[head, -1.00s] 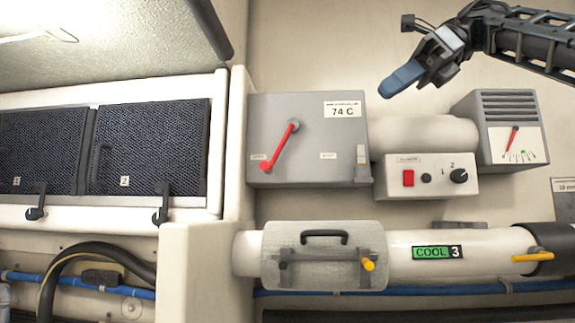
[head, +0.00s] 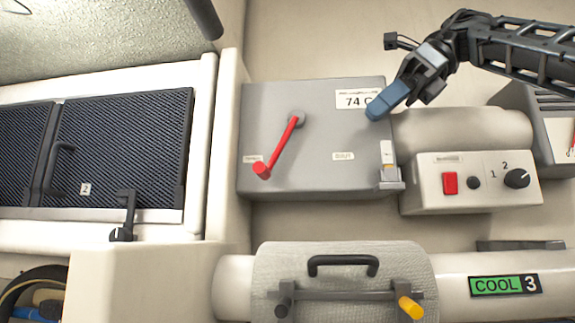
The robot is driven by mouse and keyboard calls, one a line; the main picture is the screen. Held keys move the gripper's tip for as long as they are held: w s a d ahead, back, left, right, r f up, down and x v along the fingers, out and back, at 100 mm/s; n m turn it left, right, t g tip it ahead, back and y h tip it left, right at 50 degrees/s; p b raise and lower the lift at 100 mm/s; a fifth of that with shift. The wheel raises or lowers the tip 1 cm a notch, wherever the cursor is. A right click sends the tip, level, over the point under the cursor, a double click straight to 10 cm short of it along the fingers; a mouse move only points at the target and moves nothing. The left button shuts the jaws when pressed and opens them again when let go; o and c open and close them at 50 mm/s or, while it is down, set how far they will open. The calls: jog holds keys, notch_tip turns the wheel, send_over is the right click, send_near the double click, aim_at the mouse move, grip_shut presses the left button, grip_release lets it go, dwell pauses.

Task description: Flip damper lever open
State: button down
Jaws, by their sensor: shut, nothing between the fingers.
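The red damper lever (head: 278,148) is on the face of a grey box (head: 320,175) marked "74 C". It pivots near the box's upper middle and points down and left, its knob end beside a small label at the lower left. A second small label sits at the lower right of the face. My gripper (head: 376,113) is shut and empty, with blue fingertips at the box's upper right corner, overlapping the edge of the "74 C" label in the picture. It is apart from the lever, to its right.
A control box (head: 471,183) with a red switch and black knob stands right of the grey box. A wrapped pipe cover (head: 342,265) with a black handle and yellow-tipped latch lies below. Dark mesh panels (head: 120,150) are at left. Bare wall shows above the grey box.

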jog(key=a+r+p+x, duration=0.1)
jog(key=r+x, duration=0.1)
jog(key=x, duration=1.5)
jog(key=shift+a+p, duration=0.35)
jog(key=shift+a, duration=0.15)
jog(key=shift+s+b, duration=0.15)
jog(key=shift+b, duration=0.35)
